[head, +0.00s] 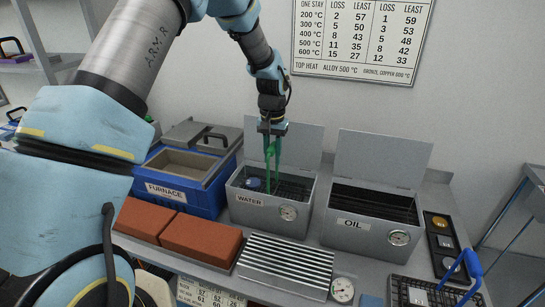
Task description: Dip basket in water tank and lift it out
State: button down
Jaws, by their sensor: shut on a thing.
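The water tank (270,218) is a grey metal box labelled WATER, with a round dial on its front and its lid raised behind it. My gripper (271,141) is above the tank, pointing down. It is shut on the green upright handle of the basket (268,164). The handle reaches down into the tank opening. The lower part of the basket is inside the tank and mostly hidden by its front wall. A small blue thing (253,183) shows inside the tank at the left. I cannot tell how deep the basket sits.
An oil tank (366,227) with raised lid stands close on the right. A blue furnace (181,182) is on the left. Red-brown bricks (180,229) and a ribbed metal block (286,263) lie in front. A blue-handled basket (466,272) is at front right.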

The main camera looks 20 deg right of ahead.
jog(key=shift+r, duration=0.35)
jog(key=shift+f, duration=0.2)
jog(key=shift+f+b, duration=0.4)
jog(key=shift+f, duration=0.35)
jog(key=shift+r, duration=0.2)
jog(key=shift+r+p, duration=0.65)
jog(key=shift+r, duration=0.1)
jog(key=shift+f, duration=0.1)
jog(key=shift+f+b, duration=0.5)
jog(key=shift+f, duration=0.3)
jog(key=shift+r, duration=0.15)
